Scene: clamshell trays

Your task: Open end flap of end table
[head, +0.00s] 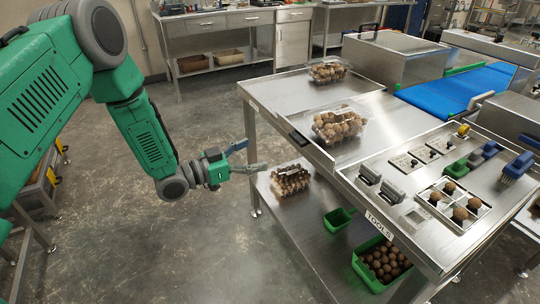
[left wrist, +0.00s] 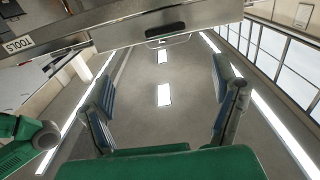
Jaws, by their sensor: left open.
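The steel end table (head: 292,88) stands right of centre in the head view. A dark handle (head: 298,137) sits on its near left edge. In the left wrist view a pale panel (left wrist: 115,36) with a dark slot-like handle (left wrist: 165,31) crosses the top; I take it for the end flap, but whether it is shut I cannot tell. My left gripper (head: 256,155) is left of the table edge, apart from it, with its fingers spread and nothing between them. In the left wrist view my left gripper (left wrist: 163,75) is open below the handle. My right gripper is not in view.
Clear clamshells of brown round items (head: 340,124) stand on the tabletop. Another pack (head: 290,180) and green bins (head: 381,264) are on the lower shelf. A blue conveyor (head: 450,92) is behind. The floor left of the table is clear.

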